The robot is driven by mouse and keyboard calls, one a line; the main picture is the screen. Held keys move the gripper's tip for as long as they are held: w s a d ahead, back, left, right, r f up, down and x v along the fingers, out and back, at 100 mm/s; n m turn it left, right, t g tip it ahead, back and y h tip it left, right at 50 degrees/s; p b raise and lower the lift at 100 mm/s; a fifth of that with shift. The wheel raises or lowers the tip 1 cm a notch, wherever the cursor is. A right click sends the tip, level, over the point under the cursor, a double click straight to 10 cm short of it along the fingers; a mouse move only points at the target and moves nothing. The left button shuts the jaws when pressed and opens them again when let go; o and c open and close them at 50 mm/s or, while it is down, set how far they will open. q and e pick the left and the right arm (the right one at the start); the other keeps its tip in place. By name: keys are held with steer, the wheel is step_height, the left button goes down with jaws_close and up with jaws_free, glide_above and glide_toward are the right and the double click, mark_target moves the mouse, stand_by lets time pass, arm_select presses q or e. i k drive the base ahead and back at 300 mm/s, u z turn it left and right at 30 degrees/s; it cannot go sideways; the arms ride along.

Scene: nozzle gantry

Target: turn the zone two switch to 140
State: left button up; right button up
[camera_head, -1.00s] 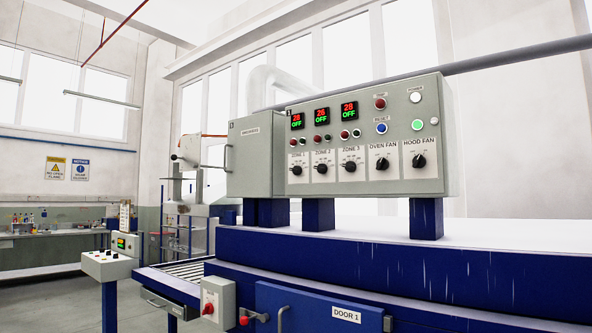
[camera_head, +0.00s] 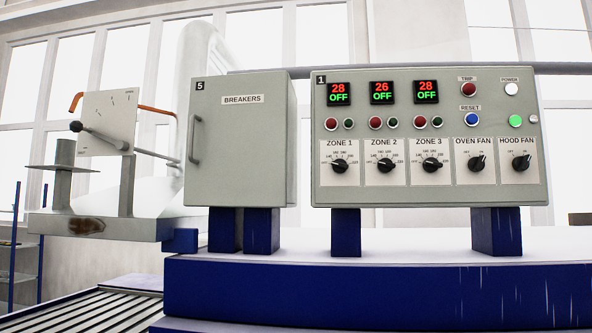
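The zone two switch (camera_head: 386,166) is a black rotary knob on a white plate labelled ZONE 2, on the grey control panel (camera_head: 500,130) marked 1. Small numbers ring the knob; which one it points to is too small to tell for sure. Above it are a red and a green button and a display (camera_head: 382,92) reading 26 over OFF. The ZONE 1 knob (camera_head: 343,165) is to its left and the ZONE 3 knob (camera_head: 432,165) to its right. Neither of my grippers shows in the view.
OVEN FAN (camera_head: 478,163) and HOOD FAN (camera_head: 520,163) knobs sit right on the same panel. A grey BREAKERS cabinet (camera_head: 240,150) stands left of it. Both stand on blue legs above a blue machine body (camera_head: 350,290). A roller conveyor (camera_head: 85,312) is at lower left. The space before the panel looks clear.

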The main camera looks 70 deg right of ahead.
mark_target(385, 165)
steer(key=i, duration=0.35)
steer(key=z, duration=1.15)
